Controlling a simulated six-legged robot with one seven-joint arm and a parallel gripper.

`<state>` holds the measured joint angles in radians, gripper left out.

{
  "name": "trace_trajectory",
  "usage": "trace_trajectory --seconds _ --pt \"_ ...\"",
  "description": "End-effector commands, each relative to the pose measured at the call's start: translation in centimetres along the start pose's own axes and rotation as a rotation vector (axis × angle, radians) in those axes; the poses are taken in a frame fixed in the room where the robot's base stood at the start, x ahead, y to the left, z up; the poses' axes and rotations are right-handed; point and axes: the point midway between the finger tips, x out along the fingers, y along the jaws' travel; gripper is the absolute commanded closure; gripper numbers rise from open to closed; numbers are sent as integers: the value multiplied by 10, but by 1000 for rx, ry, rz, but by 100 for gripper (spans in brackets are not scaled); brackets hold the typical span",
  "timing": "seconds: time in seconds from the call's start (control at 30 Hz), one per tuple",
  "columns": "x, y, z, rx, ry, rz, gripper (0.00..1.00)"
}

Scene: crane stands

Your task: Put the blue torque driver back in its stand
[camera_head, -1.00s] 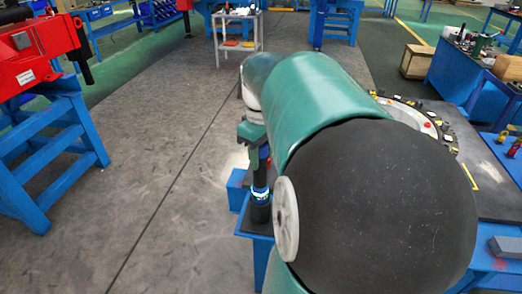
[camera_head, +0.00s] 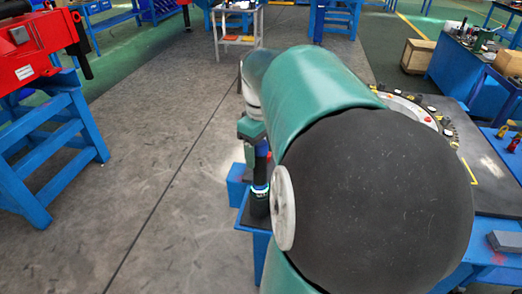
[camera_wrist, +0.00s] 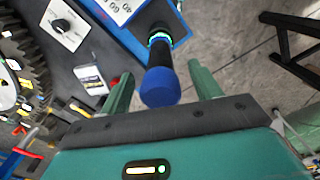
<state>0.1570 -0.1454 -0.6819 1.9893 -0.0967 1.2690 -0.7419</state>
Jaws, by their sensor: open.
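The torque driver (camera_wrist: 158,82) has a dark body, a blue end cap and a glowing green ring. In the wrist view its blue cap lies between the two spread fingers of my gripper (camera_wrist: 161,88), with gaps on both sides. My gripper is open. The head view shows the driver (camera_head: 259,203) roughly upright at the table's near left corner, below my gripper (camera_head: 252,130), partly covered by my arm. The driver's far end is over a blue block (camera_wrist: 178,27) at the table edge. I cannot tell whether it is seated in a stand.
A red machine on a blue trestle (camera_head: 45,150) stands at left. The floor between is clear.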

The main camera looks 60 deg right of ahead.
Motion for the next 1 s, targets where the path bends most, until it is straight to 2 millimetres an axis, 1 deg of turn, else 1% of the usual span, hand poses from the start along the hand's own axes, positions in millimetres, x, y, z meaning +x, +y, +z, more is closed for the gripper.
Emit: trace_trajectory --seconds 0.6,1.0 --pt "-44 0 0 0 2 2 37" --pt "-48 0 0 0 2 1 37"
